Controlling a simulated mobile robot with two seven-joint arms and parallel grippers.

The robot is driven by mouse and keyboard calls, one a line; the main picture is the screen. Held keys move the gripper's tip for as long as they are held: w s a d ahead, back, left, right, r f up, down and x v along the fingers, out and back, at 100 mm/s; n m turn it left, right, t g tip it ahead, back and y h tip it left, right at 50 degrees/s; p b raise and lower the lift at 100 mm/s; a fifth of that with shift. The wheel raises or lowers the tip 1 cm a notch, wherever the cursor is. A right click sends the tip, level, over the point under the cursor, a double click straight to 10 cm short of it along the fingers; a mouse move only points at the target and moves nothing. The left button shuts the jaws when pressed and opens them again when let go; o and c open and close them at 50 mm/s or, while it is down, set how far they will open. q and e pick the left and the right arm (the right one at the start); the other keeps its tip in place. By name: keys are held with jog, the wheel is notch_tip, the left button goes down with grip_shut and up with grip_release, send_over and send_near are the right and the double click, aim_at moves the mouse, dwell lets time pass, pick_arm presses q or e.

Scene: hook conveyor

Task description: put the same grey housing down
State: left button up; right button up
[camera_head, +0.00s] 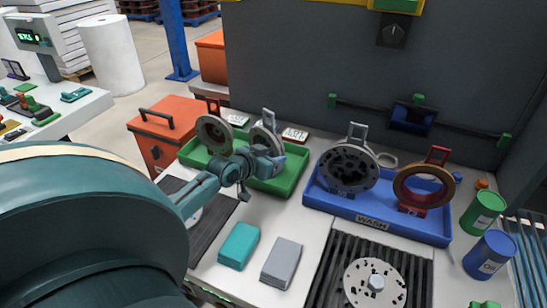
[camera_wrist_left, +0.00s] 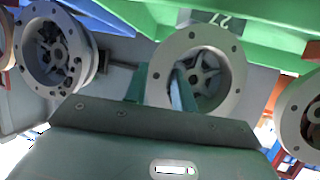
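A grey housing (camera_head: 264,140) with an upright grey hook stands at the right of the green tray (camera_head: 283,184). It fills the middle of the left wrist view (camera_wrist_left: 237,65), with a star-shaped hub inside its ring. My left gripper (camera_head: 250,166) is at the housing's near side; in the left wrist view its fingers (camera_wrist_left: 158,90) straddle the rim, one inside the ring and one outside. It looks shut on the rim. The housing's lower edge is partly hidden by the gripper, so I cannot tell whether it touches the tray floor. My right gripper is in neither view.
Another housing (camera_head: 213,132) stands left in the green tray. The blue WASH tray (camera_head: 375,218) holds a dark grey housing (camera_head: 348,168) and a rust-coloured one (camera_head: 425,187). A teal block (camera_head: 238,245) and a grey block (camera_head: 282,262) lie in front.

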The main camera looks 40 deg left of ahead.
pick_arm(q)
jog(key=o, duration=0.3)
jog(key=v, duration=1.2)
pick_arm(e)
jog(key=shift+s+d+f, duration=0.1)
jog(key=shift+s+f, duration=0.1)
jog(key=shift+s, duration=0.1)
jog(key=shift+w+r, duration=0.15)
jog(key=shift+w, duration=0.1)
